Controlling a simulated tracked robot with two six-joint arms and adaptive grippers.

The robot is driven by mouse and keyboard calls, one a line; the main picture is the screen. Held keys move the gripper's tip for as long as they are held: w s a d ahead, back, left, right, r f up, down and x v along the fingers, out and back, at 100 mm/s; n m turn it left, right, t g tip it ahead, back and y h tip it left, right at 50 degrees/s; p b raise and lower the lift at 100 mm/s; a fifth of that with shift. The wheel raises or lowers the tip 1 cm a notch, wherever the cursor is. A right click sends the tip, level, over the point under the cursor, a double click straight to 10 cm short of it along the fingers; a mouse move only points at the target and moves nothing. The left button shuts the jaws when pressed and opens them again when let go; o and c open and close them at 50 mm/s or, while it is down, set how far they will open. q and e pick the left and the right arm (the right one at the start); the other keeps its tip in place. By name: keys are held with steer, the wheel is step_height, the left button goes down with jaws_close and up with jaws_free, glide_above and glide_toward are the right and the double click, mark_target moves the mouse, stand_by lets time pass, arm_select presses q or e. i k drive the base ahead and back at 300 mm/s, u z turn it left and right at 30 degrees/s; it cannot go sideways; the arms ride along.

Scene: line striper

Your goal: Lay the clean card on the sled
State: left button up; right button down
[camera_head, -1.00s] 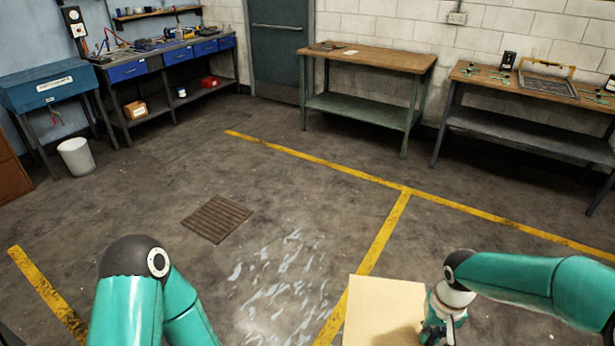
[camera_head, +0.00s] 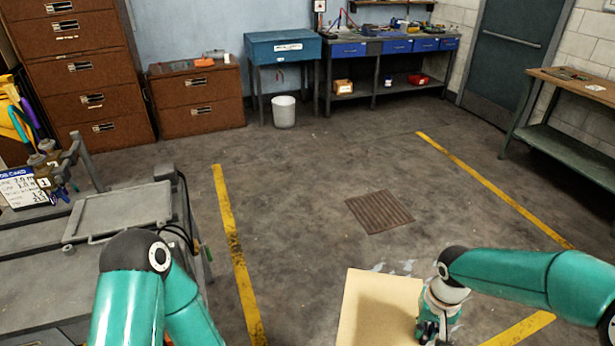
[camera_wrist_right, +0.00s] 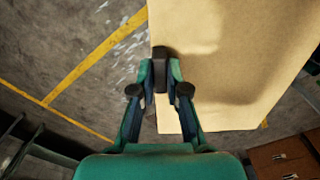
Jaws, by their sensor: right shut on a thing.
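A plain tan card (camera_head: 378,310) is held in front of me at the bottom of the head view. My right gripper (camera_head: 428,330) is shut on its right edge. In the right wrist view the same card (camera_wrist_right: 235,65) reaches out to the right from the shut fingertips (camera_wrist_right: 160,68), clear of the floor. A grey cart stands at the left of the head view with a flat grey plate (camera_head: 118,211) on its top; I cannot tell whether this is the sled. My left arm shows only in part, in front of the cart; its gripper is out of view.
Brown drawer cabinets (camera_head: 200,98), a blue chest (camera_head: 283,48), a white bin (camera_head: 284,112) and a workbench (camera_head: 395,47) line the back. A wooden table (camera_head: 575,85) stands at right. Open floor with a drain grate (camera_head: 379,213) and yellow lines (camera_head: 237,255) lies between.

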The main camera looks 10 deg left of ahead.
mark_target(126, 206)
steer(key=z, duration=0.65)
steer(key=i, duration=0.15)
steer(key=u, duration=1.85)
